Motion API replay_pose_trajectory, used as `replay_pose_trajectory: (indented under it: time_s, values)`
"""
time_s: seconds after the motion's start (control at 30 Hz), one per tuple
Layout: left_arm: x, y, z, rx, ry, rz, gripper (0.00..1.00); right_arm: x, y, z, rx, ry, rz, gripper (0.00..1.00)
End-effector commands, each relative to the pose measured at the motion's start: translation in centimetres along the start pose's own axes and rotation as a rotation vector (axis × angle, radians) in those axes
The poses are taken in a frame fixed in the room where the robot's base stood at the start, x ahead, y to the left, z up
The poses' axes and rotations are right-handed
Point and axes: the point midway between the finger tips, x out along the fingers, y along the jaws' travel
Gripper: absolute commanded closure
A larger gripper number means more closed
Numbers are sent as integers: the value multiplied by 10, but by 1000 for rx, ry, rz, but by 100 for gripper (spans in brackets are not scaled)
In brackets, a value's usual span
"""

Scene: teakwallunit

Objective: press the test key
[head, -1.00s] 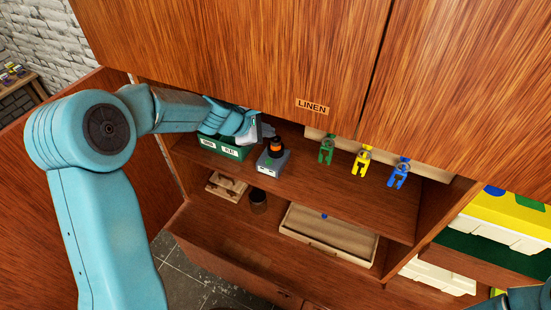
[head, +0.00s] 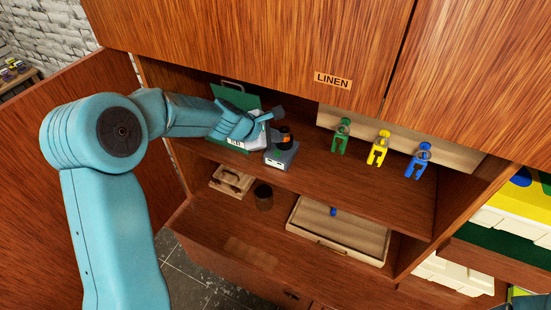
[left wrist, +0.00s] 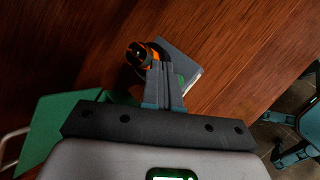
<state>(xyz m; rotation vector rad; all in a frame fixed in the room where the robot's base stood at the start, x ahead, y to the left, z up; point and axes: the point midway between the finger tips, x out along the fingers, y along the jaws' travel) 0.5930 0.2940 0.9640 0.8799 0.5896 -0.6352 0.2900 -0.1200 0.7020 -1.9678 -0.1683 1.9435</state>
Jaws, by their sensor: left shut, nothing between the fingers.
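A small grey box (head: 281,154) stands on the upper shelf, with a black and orange knob-like piece (head: 284,137) on top. A tiny green spot shows on its top and a pale label on its front; I cannot make out a test key clearly. My left gripper (head: 277,113) is shut and empty, just above and behind the box in the head view. In the left wrist view, its closed fingers (left wrist: 160,68) overlap the grey box (left wrist: 182,59), close beside the orange and black piece (left wrist: 140,55). Contact cannot be told.
A green case (head: 238,97) with a handle is beside the left gripper, partly hidden. Green (head: 342,135), yellow (head: 379,148) and blue (head: 418,160) clips hang at right. A tray (head: 340,239), dark cup (head: 264,197) and wooden piece (head: 231,181) lie below. The LINEN door (head: 260,45) overhangs.

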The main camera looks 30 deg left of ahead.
Motion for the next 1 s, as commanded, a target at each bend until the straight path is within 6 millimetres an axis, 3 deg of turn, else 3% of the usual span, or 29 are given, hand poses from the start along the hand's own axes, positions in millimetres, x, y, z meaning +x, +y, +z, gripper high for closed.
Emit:
replay_pose_trajectory:
  time_s: [0.03,0.23,1.0]
  values:
    - [9,-6,-6,0,0,-1,100,11,4,0,0,0,0,57]
    - [20,-11,-13,0,-1,0,100,22,8,0,0,0,0,57]
    - [20,-11,-14,1,-1,-1,100,22,8,0,0,0,0,57]
